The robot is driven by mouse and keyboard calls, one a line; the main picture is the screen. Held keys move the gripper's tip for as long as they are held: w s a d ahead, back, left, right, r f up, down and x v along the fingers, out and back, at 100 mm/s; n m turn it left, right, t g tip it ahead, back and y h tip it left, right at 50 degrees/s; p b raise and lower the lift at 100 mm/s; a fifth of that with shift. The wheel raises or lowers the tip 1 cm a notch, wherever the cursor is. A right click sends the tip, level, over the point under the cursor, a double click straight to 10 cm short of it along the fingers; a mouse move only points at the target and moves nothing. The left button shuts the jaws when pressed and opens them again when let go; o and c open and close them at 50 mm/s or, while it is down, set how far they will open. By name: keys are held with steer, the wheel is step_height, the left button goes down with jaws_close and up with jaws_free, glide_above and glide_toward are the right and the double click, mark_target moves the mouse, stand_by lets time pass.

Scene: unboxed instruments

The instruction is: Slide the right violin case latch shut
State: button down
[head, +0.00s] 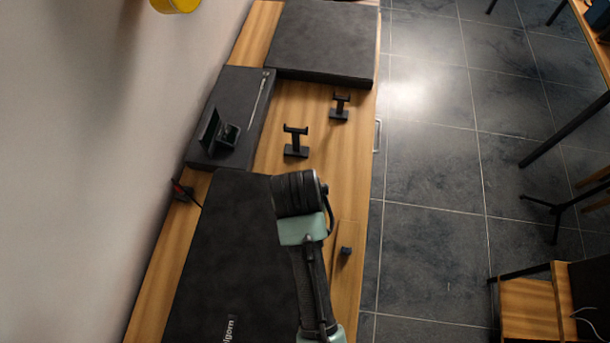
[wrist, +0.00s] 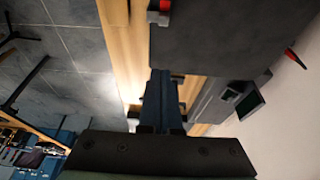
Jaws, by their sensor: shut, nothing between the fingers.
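The long black violin case (head: 225,260) lies flat on the wooden table in the head view; its dark top also shows in the wrist view (wrist: 225,35). Whether that latch is open or shut cannot be told. My gripper (wrist: 162,74) is shut and empty, its fingertips close to the case's corner; contact is unclear. In the head view my own wrist hides the fingers.
A thinner black case (head: 240,105) with a dark device and a big black box (head: 325,45) lie farther along the table (head: 285,95). Two small black stands (head: 295,143) (head: 340,108) and a small dark block (head: 345,251) are near the edge. Tiled floor is at right, a wall at left.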

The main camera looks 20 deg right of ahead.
steer(key=x, duration=0.9)
steer(key=shift+f+p, duration=0.2)
steer(key=shift+p, duration=0.15)
steer(key=shift+s+a+f+p, duration=0.1)
steer(key=shift+s+a+p, duration=0.1)
steer(key=shift+p, duration=0.25)
steer(key=shift+s+a+p, duration=0.35)
steer(key=shift+s+p, duration=0.05)
steer(key=shift+s, duration=0.2)
steer(key=shift+s+a+p, duration=0.35)
steer(key=shift+s+a, duration=0.05)
steer(key=shift+s, duration=0.2)
steer(key=shift+s+a+f, duration=0.1)
